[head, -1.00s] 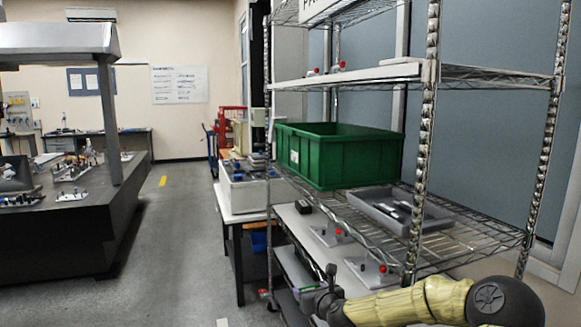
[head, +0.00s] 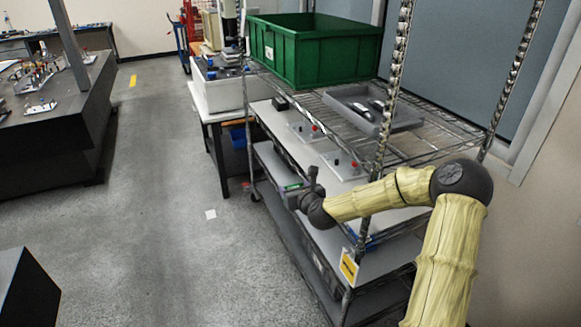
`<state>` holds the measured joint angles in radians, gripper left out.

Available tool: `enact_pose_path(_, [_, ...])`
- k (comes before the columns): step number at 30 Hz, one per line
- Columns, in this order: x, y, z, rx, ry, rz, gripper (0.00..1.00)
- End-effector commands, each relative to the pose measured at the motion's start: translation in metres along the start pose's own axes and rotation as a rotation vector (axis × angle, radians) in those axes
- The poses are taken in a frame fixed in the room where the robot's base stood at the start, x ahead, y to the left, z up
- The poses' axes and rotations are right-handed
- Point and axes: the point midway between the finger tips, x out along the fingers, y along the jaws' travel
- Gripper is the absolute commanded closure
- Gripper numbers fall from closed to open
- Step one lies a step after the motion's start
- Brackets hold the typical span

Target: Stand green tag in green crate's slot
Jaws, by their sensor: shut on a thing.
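The green crate (head: 335,55) stands on the wire shelf of the rack, with its open top up. A small pale patch (head: 268,52) shows on its left face; I cannot tell whether this is the slot. My gripper (head: 289,188) is in front of the rack, below and apart from the crate. It is shut on a small thin green piece, the green tag (head: 293,187), which shows at the jaws. The fingertips are too small to see clearly.
A grey tray (head: 375,118) with dark items sits right of the crate on the wire shelf (head: 435,138). Rack posts (head: 392,85) stand near my arm. A white table (head: 212,108) with a white bin is at left. The floor (head: 160,215) left of the rack is mostly clear.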

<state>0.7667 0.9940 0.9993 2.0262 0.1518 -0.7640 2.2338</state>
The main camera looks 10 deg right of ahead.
Motion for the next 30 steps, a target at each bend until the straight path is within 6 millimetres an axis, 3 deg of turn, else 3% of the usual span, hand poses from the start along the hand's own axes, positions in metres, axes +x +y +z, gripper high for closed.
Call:
enact_pose_path(1, [-0.007,-0.001,0.007,0.006,0.005,-0.004,0.59])
enact_pose_path(15, [-0.047,-0.005,0.006,0.023,0.004,-0.054,0.59])
enact_pose_path(30, [-0.107,0.007,0.019,0.035,0.003,-0.091,0.59])
